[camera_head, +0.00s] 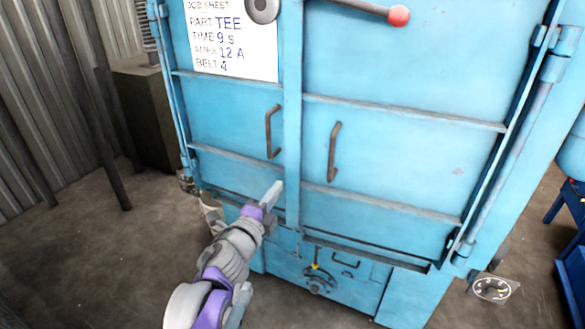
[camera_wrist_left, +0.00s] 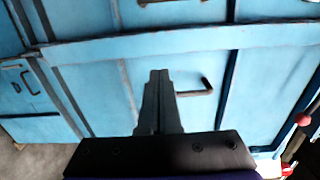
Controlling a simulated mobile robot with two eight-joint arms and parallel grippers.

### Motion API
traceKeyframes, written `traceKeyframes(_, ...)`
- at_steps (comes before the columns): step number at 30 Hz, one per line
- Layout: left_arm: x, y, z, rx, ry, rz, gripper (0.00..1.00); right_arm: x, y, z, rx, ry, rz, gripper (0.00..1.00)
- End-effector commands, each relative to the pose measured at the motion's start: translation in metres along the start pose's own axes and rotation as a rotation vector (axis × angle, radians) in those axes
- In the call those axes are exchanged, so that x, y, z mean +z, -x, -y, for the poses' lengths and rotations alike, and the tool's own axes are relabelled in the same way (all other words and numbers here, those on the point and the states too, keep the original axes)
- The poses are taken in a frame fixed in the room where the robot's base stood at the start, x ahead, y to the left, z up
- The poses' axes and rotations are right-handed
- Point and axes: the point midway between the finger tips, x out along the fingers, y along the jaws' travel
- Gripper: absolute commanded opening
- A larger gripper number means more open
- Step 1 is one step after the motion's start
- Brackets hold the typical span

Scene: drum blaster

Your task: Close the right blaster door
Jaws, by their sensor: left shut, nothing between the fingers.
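The blue blaster cabinet has two doors that meet at a vertical strip near the middle of the head view. The right door (camera_head: 405,165) is the wider one, with a brown bar handle (camera_head: 334,152) near its left edge and hinges on its right. It looks about flush with the left door (camera_head: 232,125); whether it is fully shut I cannot tell. My left gripper (camera_head: 275,190) is shut and empty, in front of the lower left door near the seam. In the left wrist view its fingers (camera_wrist_left: 160,100) point at blue panels beside a dark handle (camera_wrist_left: 203,88). My right gripper is not in view.
A lever with a red knob (camera_head: 399,15) crosses the right door's top. A job sheet (camera_head: 232,40) is on the left door. A lower panel has a small dial lever (camera_head: 317,280).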

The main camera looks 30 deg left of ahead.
Motion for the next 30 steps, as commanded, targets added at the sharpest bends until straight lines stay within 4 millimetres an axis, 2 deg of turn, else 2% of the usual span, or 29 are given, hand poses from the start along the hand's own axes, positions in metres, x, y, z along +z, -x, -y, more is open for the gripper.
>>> traceKeyframes(1,0.0,-0.011,0.0,0.0,0.002,-0.001,0.0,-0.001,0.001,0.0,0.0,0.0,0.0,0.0)
traceKeyframes(9,0.0,-0.064,0.0,0.001,0.002,0.0,0.0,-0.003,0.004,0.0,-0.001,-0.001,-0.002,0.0)
traceKeyframes(15,0.0,-0.093,0.0,0.0,0.002,0.001,0.0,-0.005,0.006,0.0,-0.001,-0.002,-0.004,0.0)
traceKeyframes(21,0.0,-0.106,0.0,0.0,0.003,0.002,0.0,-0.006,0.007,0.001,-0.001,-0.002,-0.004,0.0)
traceKeyframes(30,0.0,-0.107,0.0,0.001,0.002,0.002,0.0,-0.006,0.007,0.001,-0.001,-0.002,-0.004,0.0)
